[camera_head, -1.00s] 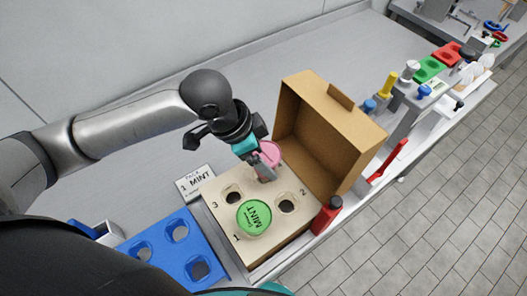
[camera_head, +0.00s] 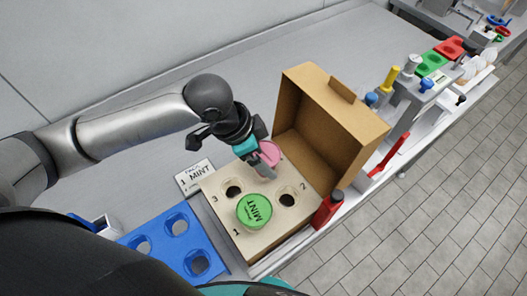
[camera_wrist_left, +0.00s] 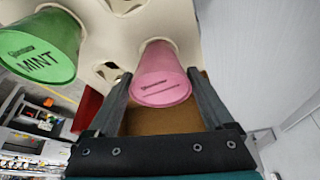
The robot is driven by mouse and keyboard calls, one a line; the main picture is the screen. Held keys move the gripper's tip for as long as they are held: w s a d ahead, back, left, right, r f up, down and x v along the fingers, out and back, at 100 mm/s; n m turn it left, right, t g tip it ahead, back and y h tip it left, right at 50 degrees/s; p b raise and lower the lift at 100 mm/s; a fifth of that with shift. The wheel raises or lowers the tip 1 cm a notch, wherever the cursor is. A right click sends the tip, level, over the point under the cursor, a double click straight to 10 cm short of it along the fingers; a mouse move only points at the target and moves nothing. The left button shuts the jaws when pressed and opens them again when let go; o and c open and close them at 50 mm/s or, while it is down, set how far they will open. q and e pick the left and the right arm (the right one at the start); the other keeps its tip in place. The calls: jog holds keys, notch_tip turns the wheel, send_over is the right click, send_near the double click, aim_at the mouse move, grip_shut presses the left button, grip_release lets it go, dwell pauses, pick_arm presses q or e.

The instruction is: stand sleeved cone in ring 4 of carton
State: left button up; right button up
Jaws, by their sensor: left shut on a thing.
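The pink sleeved cone (camera_head: 270,151) is between the fingers of my left gripper (camera_head: 262,166), at the far corner of the carton's pale ring board (camera_head: 226,215). In the left wrist view the pink cone (camera_wrist_left: 160,82) has its wide end toward the camera, and its narrow end meets a ring opening in the board. How deep it sits is hidden. That opening's number is covered; 1, 2 and 3 show at the other corners. A green MINT cone (camera_head: 256,210) stands in ring 1. Rings 2 (camera_head: 287,199) and 3 (camera_head: 233,190) are empty. My right gripper is out of view.
The brown carton lid (camera_head: 330,125) stands open behind the board. A red bottle-like thing (camera_head: 327,211) is by the right corner. A white MINT card (camera_head: 195,177) and a blue tray with holes (camera_head: 158,243) lie to the left. The back of the table is clear.

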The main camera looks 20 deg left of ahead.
pick_arm(q)
jog(key=o, duration=1.2)
jog(key=shift+c, duration=0.2)
jog(key=p+v, duration=0.2)
jog(key=v, duration=1.3)
jog(key=shift+p, duration=0.3)
jog(key=shift+s+a, duration=0.1)
